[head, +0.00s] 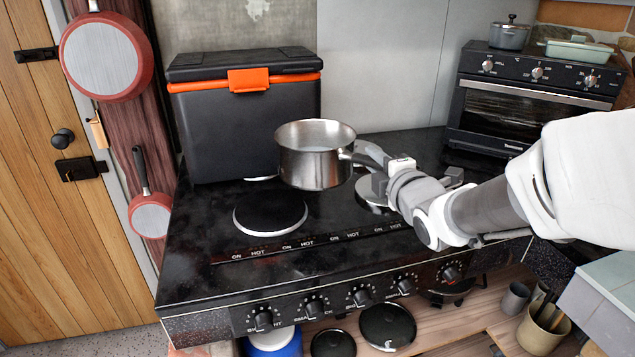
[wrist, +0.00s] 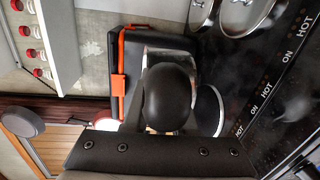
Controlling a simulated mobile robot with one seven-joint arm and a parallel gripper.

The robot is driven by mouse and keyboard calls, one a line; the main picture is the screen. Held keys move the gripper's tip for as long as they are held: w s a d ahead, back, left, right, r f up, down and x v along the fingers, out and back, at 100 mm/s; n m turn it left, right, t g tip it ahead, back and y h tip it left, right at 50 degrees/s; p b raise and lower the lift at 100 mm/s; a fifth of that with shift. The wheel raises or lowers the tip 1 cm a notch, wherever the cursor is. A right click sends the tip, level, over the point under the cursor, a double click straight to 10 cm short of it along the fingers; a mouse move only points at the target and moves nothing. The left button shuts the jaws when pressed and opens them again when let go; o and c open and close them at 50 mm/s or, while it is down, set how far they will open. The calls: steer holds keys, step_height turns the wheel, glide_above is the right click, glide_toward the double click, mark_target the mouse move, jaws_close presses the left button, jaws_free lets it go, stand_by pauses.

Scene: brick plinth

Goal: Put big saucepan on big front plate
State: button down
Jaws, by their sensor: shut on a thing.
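A steel saucepan (head: 312,165) with a dark handle is upright in the head view, seemingly held above the black stove top (head: 400,148). My gripper (head: 370,165) is shut on its handle, at the right of the pan. In the wrist view the handle's rounded black end (wrist: 168,98) hides most of the pan. The large dark front plate (head: 270,212) is bare, to the lower left of the pan.
A black cooler box with an orange latch (head: 247,80) stands at the stove's back left, close behind the pan. A small oven (head: 535,100) stands at the back right with pots on top. Red pans (head: 103,60) hang on the left. Knobs (head: 312,308) line the stove's front.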

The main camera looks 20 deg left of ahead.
mark_target(311, 183)
steer(key=a+f, duration=0.2)
steer(key=a, duration=0.1)
steer(key=s+a+f+b, duration=0.1)
steer(key=a+f, duration=0.1)
steer(key=a, duration=0.2)
steer(key=s+a+f, duration=0.1)
steer(key=a+f, duration=0.1)
steer(key=a, duration=0.2)
steer(key=shift+s+a+f, duration=0.2)
steer(key=shift+f+b, duration=0.6)
steer(key=shift+f, duration=1.5)
steer(key=c, duration=0.7)
jaws_free()
steer(key=shift+f, duration=0.15)
steer(key=b+v, duration=0.4)
steer(key=v, duration=0.8)
steer(key=shift+d+b, duration=0.1)
steer(key=shift+b, duration=0.25)
